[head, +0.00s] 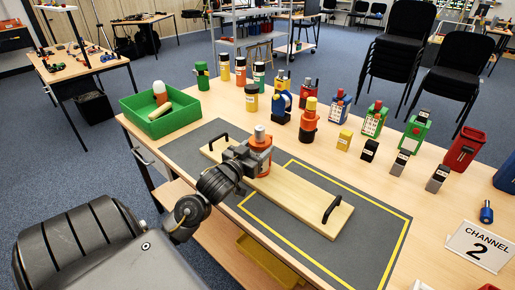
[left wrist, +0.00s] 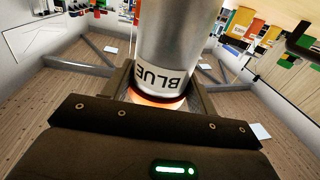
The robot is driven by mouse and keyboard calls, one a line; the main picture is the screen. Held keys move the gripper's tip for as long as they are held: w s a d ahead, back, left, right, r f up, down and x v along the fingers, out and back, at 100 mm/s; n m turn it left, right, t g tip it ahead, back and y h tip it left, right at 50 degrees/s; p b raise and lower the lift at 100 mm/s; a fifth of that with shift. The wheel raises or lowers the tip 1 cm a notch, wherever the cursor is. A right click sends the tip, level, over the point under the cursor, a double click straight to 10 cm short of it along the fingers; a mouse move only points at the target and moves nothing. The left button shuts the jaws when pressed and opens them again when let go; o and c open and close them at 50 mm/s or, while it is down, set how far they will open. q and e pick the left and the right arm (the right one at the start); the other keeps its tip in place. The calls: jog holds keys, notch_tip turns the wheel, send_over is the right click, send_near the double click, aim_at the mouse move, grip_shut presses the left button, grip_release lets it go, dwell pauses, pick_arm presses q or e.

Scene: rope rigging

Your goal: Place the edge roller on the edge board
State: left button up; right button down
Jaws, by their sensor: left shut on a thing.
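The edge board (head: 292,197) looks like a pale wooden plank with a black handle at each end, lying on a dark grey mat. My left gripper (head: 256,158) is over the left part of the board, shut on an orange piece with a silver top (head: 260,135), which seems to be the edge roller. In the left wrist view its silver cylinder (left wrist: 180,40) stands between the jaws, marked "BLUE", with an orange base below. I cannot tell whether its underside touches the board. My right gripper is not in view.
A green bin (head: 160,122) with a few items stands at the left. Several coloured fixtures, including an orange one with a yellow top (head: 309,122), line the table behind the mat. A "CHANNEL 2" sign (head: 478,246) stands at the right. The mat's front right part is clear.

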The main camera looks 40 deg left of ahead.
pick_arm(q)
jog(key=o, duration=0.8)
jog(key=shift+f, duration=0.1)
jog(key=o, duration=0.5)
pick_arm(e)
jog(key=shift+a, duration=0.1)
pick_arm(q)
jog(key=shift+r, duration=0.2)
jog(key=s, duration=0.4)
jog(key=s+d, duration=0.1)
jog(key=s, duration=0.1)
jog(key=shift+s+f, duration=0.1)
jog(key=shift+s, duration=0.1)
jog(key=shift+s+d+p, duration=0.2)
jog(key=shift+s+p, duration=0.1)
jog(key=shift+s, duration=1.1)
jog(key=shift+s+d+p, duration=0.2)
jog(key=shift+s+p, duration=0.1)
jog(key=shift+s, duration=1.05)
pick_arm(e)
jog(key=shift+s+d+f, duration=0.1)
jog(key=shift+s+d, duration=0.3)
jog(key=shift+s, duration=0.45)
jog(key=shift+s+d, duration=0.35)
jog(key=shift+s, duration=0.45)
pick_arm(q)
jog(key=shift+d, duration=0.1)
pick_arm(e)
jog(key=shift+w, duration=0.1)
